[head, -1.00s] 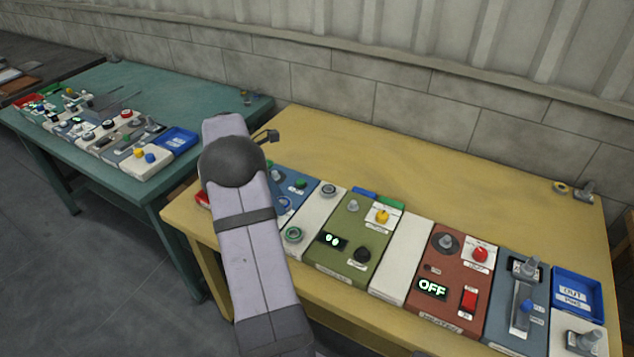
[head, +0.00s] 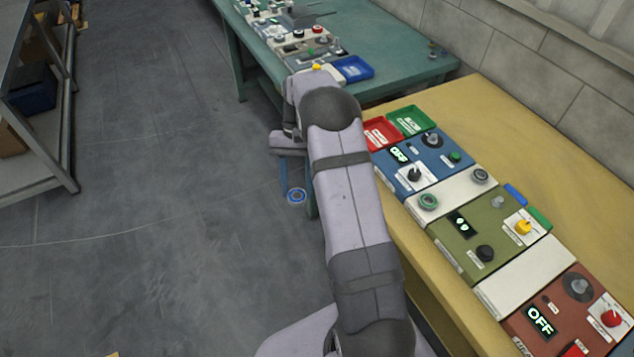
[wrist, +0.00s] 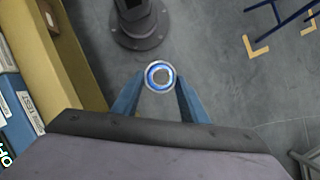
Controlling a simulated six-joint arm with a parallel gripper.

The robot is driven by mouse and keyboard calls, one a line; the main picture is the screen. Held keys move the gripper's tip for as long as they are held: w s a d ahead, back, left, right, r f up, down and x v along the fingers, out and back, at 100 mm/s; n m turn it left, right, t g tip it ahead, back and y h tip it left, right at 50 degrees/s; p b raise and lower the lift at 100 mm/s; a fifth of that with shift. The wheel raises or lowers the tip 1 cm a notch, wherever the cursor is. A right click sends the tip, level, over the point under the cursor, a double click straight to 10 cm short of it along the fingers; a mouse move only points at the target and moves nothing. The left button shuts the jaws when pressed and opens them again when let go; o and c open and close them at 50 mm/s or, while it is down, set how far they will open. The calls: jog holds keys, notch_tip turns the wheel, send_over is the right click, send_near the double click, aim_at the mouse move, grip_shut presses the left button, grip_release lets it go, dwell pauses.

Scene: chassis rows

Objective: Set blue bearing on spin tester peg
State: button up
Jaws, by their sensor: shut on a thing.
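My gripper (head: 296,190) is shut on the blue bearing (head: 290,197), a blue ring with a pale rim, and holds it over the floor beyond the yellow table's front edge. In the wrist view the bearing (wrist: 149,77) sits between the two blue fingertips of my gripper (wrist: 159,80), its open hole facing the camera. A blue module (head: 389,180) with an OFF display has an upright grey peg on a dark round base (head: 432,139). A red module (head: 518,322) has a similar grey peg (head: 579,286).
The yellow table (head: 505,130) also bears a red tray (head: 381,133), a green tray (head: 411,121) and an olive module (head: 470,242) with knobs. A teal table (head: 400,82) stands behind. A grey shelf (head: 40,150) is far left. Open floor lies between.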

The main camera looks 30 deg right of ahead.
jog(key=w+d+r+m+t+y+p, duration=0.1)
jog(key=w+d+m+t+y+p, duration=0.15)
jog(key=w+d+m, duration=0.4)
notch_tip(320, 180, up, 7)
jog(key=m+t+h+p, duration=0.55)
jog(key=m+h, duration=0.25)
jog(key=m, duration=2.2)
send_over(435, 136)
jog(key=shift+s+a+y, duration=0.25)
jog(key=shift+s, duration=0.1)
jog(key=shift+f, duration=0.3)
jog(key=shift+f+b, duration=3.05)
jog(key=shift+f, duration=0.75)
